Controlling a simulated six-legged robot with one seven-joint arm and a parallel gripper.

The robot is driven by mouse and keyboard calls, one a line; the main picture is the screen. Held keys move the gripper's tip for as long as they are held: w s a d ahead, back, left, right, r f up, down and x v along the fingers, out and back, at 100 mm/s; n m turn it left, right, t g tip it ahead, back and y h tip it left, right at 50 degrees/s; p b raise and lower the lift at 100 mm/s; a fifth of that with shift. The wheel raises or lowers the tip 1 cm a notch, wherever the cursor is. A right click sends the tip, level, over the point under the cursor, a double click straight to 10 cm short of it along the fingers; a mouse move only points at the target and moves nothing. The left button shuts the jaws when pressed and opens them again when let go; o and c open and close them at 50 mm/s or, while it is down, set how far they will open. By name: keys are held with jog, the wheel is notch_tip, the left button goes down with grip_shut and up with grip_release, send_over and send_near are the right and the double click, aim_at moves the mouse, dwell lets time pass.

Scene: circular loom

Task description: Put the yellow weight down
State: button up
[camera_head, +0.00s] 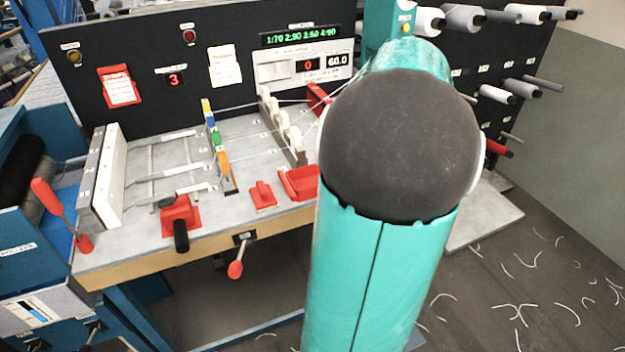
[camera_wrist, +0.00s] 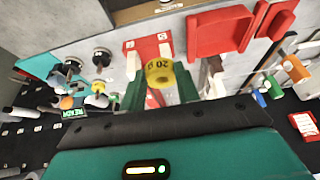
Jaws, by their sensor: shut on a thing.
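The yellow weight (camera_wrist: 161,73), marked 20, shows in the wrist view between the green fingers of my gripper (camera_wrist: 160,84). My gripper is shut on it. Past the weight lies a small red pad (camera_wrist: 148,46) with a white label; whether the weight touches it I cannot tell. In the head view my large teal arm hides my gripper and the weight. A small red piece (camera_head: 263,196) sits near the front of the grey loom table there.
A red tray (camera_wrist: 220,33) lies beside the pad in the wrist view. Several dark and pale weights (camera_wrist: 73,66) stand at the left. In the head view, a red holder with a black handle (camera_head: 181,220) is at the table front, and spools (camera_head: 463,18) hang at upper right.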

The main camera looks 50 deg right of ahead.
jog(key=w+a+f, duration=0.2)
jog(key=w+f, duration=0.1)
jog(key=w, duration=0.1)
jog(key=w+a+f, duration=0.2)
jog(key=w+f, duration=0.1)
jog(key=w, duration=0.1)
jog(key=w+a+f, duration=0.2)
jog(key=w+f, duration=0.1)
jog(key=w, duration=0.1)
jog(key=shift+a, duration=0.15)
jog(key=shift+w+a+f, duration=0.1)
jog(key=shift+w+f, duration=0.1)
jog(key=shift+w, duration=0.05)
jog(key=shift+w+f, duration=0.2)
jog(key=shift+f, duration=1.6)
jog(key=shift+f, duration=0.15)
jog(key=o, duration=0.8)
jog(key=v, duration=1.2)
jog(key=shift+a+r, duration=0.1)
jog(key=shift+r, duration=0.1)
